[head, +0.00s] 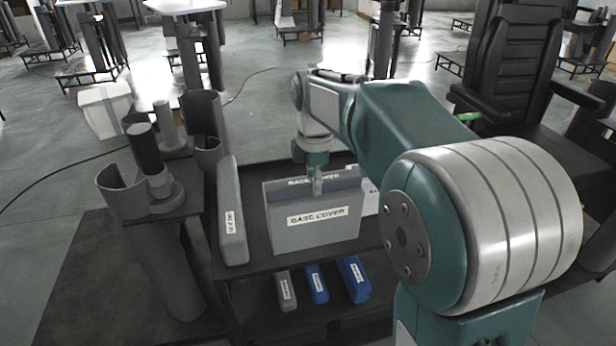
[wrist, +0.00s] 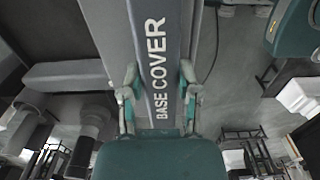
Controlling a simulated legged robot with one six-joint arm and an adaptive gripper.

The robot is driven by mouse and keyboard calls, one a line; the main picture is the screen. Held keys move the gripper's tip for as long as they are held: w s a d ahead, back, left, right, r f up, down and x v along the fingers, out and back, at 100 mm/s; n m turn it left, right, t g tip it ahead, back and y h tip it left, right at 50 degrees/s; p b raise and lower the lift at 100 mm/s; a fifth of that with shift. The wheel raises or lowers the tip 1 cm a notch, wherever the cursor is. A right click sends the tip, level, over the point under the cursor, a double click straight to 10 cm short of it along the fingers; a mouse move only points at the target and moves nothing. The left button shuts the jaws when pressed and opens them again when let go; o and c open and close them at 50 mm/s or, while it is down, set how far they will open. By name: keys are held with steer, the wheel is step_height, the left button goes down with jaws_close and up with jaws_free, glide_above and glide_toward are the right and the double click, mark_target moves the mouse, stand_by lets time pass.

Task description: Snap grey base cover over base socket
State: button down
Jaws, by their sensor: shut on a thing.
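A grey, slab-like base cover (wrist: 160,60) with a "BASE COVER" label runs between the two fingers in the wrist view. My gripper (wrist: 160,98) is shut on it, one finger on each side. In the head view my gripper (head: 318,182) points down at the top of a grey block (head: 300,238) labelled "BASE COVER" on the dark table. A second "BASE COVER" label shows just behind, partly hidden by my gripper. I cannot tell whether the held cover is clear of the table. No part is readable as the base socket; a column assembly (head: 160,185) stands at the left.
A tall grey labelled block (head: 231,215) stands left of the cover. A small grey block (head: 286,290) and two blue blocks (head: 317,284) (head: 354,279) lie on the lower shelf. Curved grey shells (head: 122,190) flank the column. A black chair (head: 510,70) is at the right.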

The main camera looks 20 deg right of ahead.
steer(key=shift+s+r, duration=0.3)
steer(key=shift+s, duration=0.15)
steer(key=shift+r, duration=0.95)
steer(key=shift+s, duration=0.1)
